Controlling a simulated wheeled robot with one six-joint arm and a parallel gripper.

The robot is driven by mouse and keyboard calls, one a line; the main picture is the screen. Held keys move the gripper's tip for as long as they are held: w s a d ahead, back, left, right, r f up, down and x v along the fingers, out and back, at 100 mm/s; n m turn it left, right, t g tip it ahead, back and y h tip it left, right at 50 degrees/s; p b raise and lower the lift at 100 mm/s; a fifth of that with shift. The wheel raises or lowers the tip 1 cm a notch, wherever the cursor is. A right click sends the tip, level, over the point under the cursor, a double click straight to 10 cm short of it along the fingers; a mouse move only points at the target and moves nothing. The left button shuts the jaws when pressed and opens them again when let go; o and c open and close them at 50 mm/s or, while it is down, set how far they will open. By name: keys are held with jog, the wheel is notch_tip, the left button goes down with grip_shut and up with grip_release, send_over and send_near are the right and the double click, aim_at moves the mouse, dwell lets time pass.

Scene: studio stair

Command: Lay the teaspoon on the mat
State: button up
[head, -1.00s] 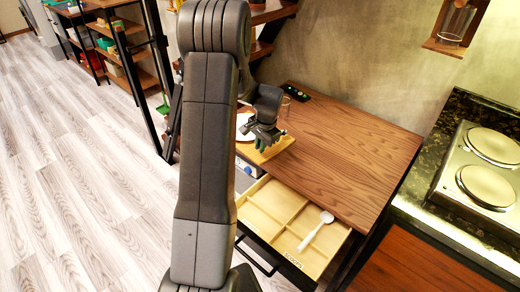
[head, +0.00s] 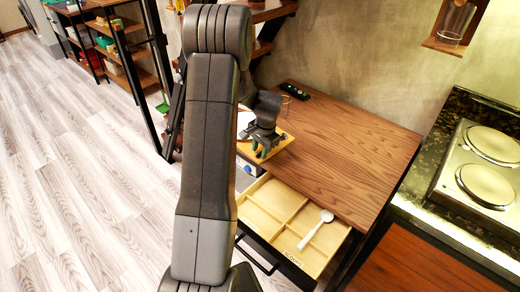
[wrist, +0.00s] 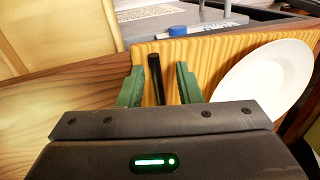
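A pale spoon (head: 326,216) lies in the open drawer, across its right compartments; I take it for the teaspoon. A yellow-orange wood-grain board or mat (head: 285,141) lies on the left end of the brown table; it also fills the middle of the wrist view (wrist: 215,58). My gripper (head: 262,153) is over this board, away from the spoon. In the wrist view its green fingers (wrist: 159,84) are apart. A thin black rod (wrist: 156,75) shows between them with a gap on each side; I cannot tell what it belongs to.
A white plate (wrist: 265,85) lies on the board beside my fingers. The drawer (head: 268,205) is pulled out below the table (head: 345,155). A dark remote (head: 296,90) and a clear glass stand at the back. The table's right side is clear.

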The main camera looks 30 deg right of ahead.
notch_tip(320, 180, up, 12)
jog(key=s, duration=0.2)
jog(key=shift+d, duration=0.4)
jog(key=shift+s, duration=0.1)
